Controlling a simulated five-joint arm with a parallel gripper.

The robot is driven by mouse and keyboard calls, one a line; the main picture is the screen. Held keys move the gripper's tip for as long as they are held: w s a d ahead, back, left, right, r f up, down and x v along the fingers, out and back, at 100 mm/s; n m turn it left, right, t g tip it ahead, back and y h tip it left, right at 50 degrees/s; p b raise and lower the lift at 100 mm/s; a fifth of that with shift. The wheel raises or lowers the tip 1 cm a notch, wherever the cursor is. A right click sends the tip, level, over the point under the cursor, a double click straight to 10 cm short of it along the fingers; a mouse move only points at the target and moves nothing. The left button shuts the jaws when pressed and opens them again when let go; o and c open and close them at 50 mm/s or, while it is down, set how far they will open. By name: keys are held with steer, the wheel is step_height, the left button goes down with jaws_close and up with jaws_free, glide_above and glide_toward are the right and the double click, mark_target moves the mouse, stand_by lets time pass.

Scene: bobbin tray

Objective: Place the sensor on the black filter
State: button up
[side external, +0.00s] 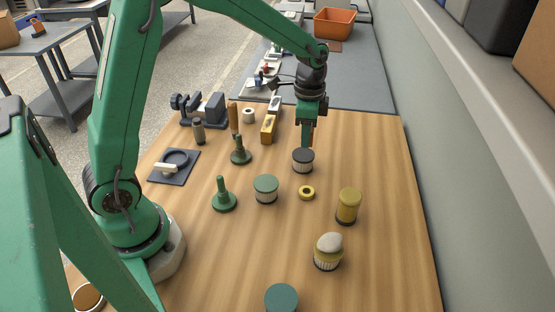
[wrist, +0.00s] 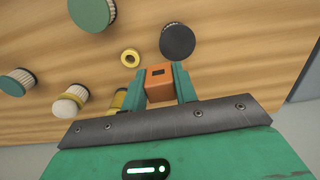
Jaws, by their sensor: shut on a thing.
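The sensor is a small orange block with a dark window on its end, seen in the wrist view (wrist: 159,84). My gripper (wrist: 160,86) is shut on it, a green finger on each side. In the side view my gripper (side external: 307,130) points down, with the sensor (side external: 308,140) partly hidden between its fingers. The black filter (side external: 303,153) stands upright on the wooden table just below the gripper. In the wrist view the black filter (wrist: 177,41) shows beyond the sensor, apart from it in the picture. The exact height of the sensor above the filter is hard to tell.
A yellow ring (side external: 307,193), a green filter (side external: 265,186) and a yellow canister (side external: 348,205) stand nearby. A whitish lump (side external: 329,242) rests on a yellow filter. Green knobbed pieces (side external: 223,196) and a dark tray (side external: 160,178) lie left. The table right of the black filter is clear.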

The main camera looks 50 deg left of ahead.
mark_target(302, 154)
steer(key=shift+w+a+f, duration=0.4)
steer(key=shift+a+f, duration=0.1)
steer(key=shift+a, duration=0.25)
steer(key=shift+w+a+f, duration=0.4)
steer(key=shift+a+f, duration=0.1)
steer(key=shift+a, duration=0.2)
steer(key=shift+f, duration=2)
steer(key=shift+f, duration=0.15)
steer(key=o, duration=1)
steer(key=shift+c, duration=0.2)
step_height(302, 154, up, 12)
steer(key=shift+r, duration=0.2)
steer(key=shift+s, duration=0.1)
